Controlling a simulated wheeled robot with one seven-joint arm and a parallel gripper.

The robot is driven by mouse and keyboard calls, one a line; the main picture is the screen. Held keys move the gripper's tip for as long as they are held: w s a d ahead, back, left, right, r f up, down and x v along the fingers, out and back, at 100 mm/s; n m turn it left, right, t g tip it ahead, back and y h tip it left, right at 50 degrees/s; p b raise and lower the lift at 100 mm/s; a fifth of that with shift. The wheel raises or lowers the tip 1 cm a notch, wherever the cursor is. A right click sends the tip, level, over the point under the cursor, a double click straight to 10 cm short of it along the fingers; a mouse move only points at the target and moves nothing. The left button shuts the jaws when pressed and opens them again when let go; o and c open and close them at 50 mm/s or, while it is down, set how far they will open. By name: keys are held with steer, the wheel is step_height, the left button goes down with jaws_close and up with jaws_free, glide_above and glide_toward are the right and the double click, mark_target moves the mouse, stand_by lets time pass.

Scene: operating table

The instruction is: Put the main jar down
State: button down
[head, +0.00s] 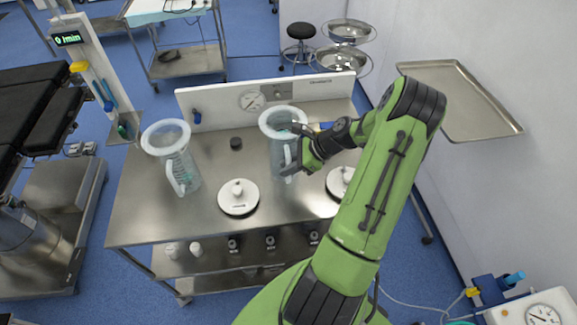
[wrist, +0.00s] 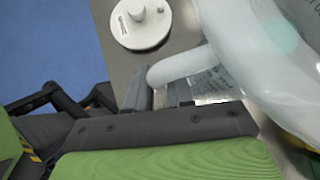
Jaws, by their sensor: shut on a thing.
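The main jar (head: 283,135) is a clear jar with a wide white rim, upright at the right half of the steel table. My gripper (head: 293,160) is shut on its handle, on the side facing me. In the wrist view the white handle (wrist: 176,67) runs between my gripper's fingers (wrist: 160,92), and the jar's pale body (wrist: 245,45) fills the upper right. I cannot tell whether the jar's base touches the table, as my arm hides part of it.
A second, similar jar (head: 178,160) stands on the steel table (head: 150,220) at the left. A white round lid (head: 238,197) lies between the jars, and another lid (head: 338,182) lies at the right behind my arm. A white panel (head: 215,106) with a gauge borders the table's back.

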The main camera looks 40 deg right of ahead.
steer(key=c, duration=1)
jaws_free()
steer(key=shift+r, duration=0.1)
steer(key=p+v, duration=0.2)
steer(key=v, duration=1)
steer(key=w+a+r+n+g+h, duration=0.1)
steer(key=a+r+n+g+h, duration=0.1)
steer(key=a+r+n, duration=0.65)
steer(key=w+a+r+n+g+h, duration=0.15)
steer(key=a+r+n+h, duration=0.35)
steer(key=a, duration=0.7)
steer(key=s+a+r+n+t+y, duration=0.1)
steer(key=s+a+r+n+t, duration=0.1)
steer(key=s+a+n, duration=0.7)
steer(key=s+r+n, duration=0.1)
steer(key=s+n, duration=0.2)
steer(key=n, duration=0.1)
steer(key=shift+s+r, duration=0.25)
